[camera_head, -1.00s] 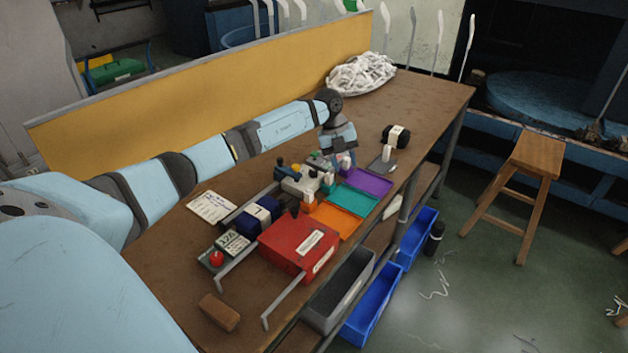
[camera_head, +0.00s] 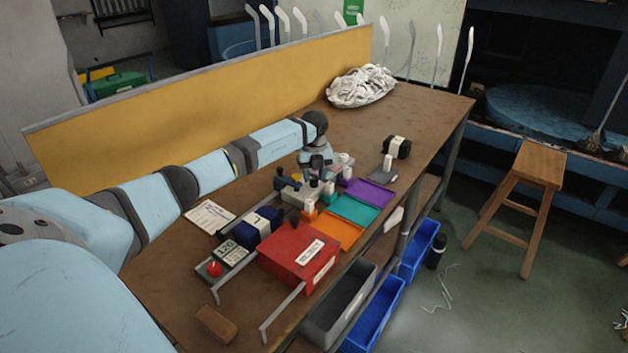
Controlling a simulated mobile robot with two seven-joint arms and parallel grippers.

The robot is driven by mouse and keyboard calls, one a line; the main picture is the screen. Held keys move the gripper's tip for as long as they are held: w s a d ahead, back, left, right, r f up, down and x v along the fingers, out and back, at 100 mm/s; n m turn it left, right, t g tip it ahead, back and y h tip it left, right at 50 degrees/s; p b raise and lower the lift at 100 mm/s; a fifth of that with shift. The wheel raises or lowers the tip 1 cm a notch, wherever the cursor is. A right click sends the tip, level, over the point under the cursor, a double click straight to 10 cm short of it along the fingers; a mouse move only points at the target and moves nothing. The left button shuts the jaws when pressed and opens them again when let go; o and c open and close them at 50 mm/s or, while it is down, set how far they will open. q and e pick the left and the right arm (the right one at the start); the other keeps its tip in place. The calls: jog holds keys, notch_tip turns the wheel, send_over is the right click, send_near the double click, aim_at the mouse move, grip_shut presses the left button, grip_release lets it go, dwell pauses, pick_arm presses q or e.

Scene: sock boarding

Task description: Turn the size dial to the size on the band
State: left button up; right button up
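My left arm comes in from the left, and my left gripper (camera_head: 316,178) points down over the small grey fixture (camera_head: 298,194) on the brown bench. Its fingers are small and overlap the fixture, so I cannot tell whether they are open or touch anything. A dark blue folded bundle with a white band (camera_head: 261,224) lies left of the red box (camera_head: 298,256). The print on the band is too small to read. A small unit with a digit display (camera_head: 230,252) and a red knob (camera_head: 214,268) stands in front of the bundle. No size dial shows clearly. My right gripper is not in view.
Orange (camera_head: 337,228), teal (camera_head: 355,208) and purple (camera_head: 368,192) trays line the bench's right side. A black banded roll (camera_head: 397,147), a white pile (camera_head: 361,86), a paper card (camera_head: 210,217) and a brown block (camera_head: 217,323) lie around. The bench's back left is clear.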

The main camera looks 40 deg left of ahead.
pick_arm(q)
jog(key=shift+f, duration=0.95)
jog(key=shift+c, duration=0.3)
jog(key=c, duration=0.6)
jog(key=shift+m, duration=0.3)
jog(key=m, duration=0.4)
jog(key=shift+m, duration=2.2)
